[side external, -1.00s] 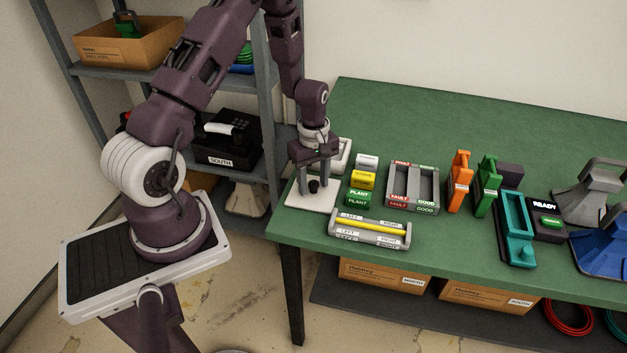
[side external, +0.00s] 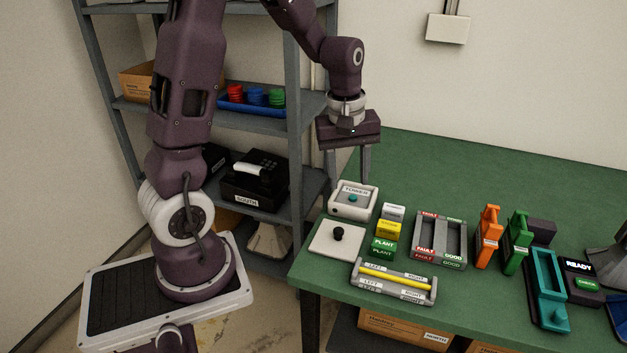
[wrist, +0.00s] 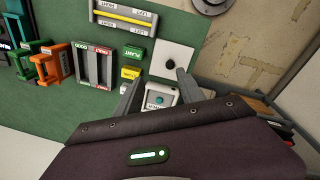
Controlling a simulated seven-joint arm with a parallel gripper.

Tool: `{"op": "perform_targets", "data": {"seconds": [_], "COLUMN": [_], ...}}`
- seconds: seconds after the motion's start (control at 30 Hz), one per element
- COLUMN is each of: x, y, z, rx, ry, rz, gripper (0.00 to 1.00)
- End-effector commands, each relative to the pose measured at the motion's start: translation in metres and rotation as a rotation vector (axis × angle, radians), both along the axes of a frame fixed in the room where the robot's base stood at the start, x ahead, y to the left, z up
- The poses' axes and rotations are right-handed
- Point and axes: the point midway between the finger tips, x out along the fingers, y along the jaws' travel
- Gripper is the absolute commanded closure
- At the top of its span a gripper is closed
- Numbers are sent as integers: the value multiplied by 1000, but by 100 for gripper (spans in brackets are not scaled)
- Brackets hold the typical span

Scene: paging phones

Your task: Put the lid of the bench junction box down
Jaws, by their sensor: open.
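The lid (side external: 336,240) is a flat white square plate with a dark round knob. It lies flat on the green bench near the left front corner. It also shows in the wrist view (wrist: 174,52). The junction box (side external: 353,203) is a small white open-topped box with a label and a teal round part inside. It stands just behind the lid and shows between the fingers in the wrist view (wrist: 160,97). My gripper (side external: 348,181) is open and empty, raised above the box and clear of the lid.
Right of the lid are white, yellow and green labelled blocks (side external: 388,228), a grey two-slot FAULT/GOOD tray (side external: 440,240) and a grey LEFT/RIGHT holder (side external: 393,283). Orange (side external: 488,237) and green (side external: 516,240) stands are farther right. Shelving (side external: 300,130) stands close on the left. The bench's back is clear.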

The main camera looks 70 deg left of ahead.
Motion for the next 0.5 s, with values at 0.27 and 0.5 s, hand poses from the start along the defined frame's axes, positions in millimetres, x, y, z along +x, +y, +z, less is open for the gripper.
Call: {"op": "perform_targets", "data": {"seconds": [0.27, 0.5], "x": [-118, -172], "y": [-102, -118], "z": [114, 119], "rx": [219, 360], "ry": [-263, -331], "rz": [-885, -1205], "gripper": [54, 54]}}
